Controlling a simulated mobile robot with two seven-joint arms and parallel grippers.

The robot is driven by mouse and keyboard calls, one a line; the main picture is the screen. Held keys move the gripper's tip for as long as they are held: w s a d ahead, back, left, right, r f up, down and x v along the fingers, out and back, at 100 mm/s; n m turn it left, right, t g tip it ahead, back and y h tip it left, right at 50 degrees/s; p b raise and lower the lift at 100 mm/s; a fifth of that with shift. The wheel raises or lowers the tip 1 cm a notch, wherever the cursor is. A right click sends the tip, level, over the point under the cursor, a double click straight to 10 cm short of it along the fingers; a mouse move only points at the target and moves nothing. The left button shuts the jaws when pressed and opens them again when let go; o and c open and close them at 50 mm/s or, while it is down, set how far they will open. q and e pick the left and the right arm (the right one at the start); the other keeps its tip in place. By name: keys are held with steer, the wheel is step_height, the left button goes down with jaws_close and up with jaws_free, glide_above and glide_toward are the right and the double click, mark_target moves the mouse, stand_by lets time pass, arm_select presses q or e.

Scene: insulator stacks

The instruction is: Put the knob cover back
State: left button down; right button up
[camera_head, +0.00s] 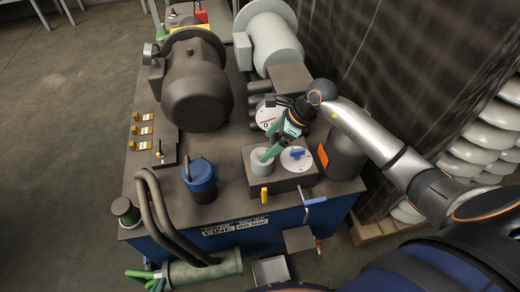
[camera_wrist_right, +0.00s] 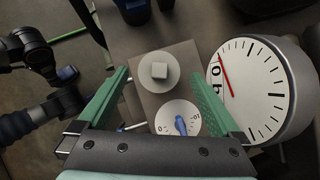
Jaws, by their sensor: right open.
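The likely knob cover (camera_wrist_right: 146,72) is a round grey cap with a square grip on top. It stands upright on the grey-brown block; in the head view this grey cylinder (camera_head: 257,172) is partly behind my gripper. Beside it is a pale round dial (camera_head: 298,162) with a blue knob, uncovered; the wrist view shows this dial (camera_wrist_right: 164,117) with printed digits. My right gripper (camera_head: 269,152) reaches in from the right, above the cap. In the wrist view its green fingers (camera_wrist_right: 163,90) are open and empty, spread to either side of the cap. I make out no left gripper.
A round white gauge with a red needle (camera_wrist_right: 262,85) stands close beside the right gripper. A dark motor (camera_head: 196,95), a blue-and-black canister (camera_head: 201,182) and bent hoses (camera_head: 160,222) stand on the bench. A dark cylinder (camera_head: 343,157) stands right of the block.

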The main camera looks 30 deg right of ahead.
steer(key=s+a+r+m+t+y, duration=0.2)
steer(key=a+r+m+t+y, duration=0.25)
steer(key=a+m, duration=0.3)
steer(key=s+a+r+m+t+y, duration=0.3)
steer(key=a+r+m+y, duration=0.25)
steer(key=a, duration=0.25)
steer(key=s+d+f+m+t+h, duration=0.1)
steer(key=d+f+m+t+h, duration=0.3)
steer(key=m, duration=0.7)
steer(key=s+d+f+m+h, duration=0.1)
steer(key=d+f+m+h, duration=0.1)
steer(key=f+m+h, duration=0.75)
steer(key=s+a+f+m+g+y, duration=0.2)
steer(key=s+f+m+g, duration=0.4)
steer(key=s+f+m, duration=0.2)
steer(key=s+m, duration=0.2)
steer(key=s, duration=0.1)
steer(key=shift+s+a+f, duration=0.2)
steer(key=shift+a+f, duration=0.1)
steer(key=shift+f, duration=0.05)
steer(key=shift+m, duration=0.25)
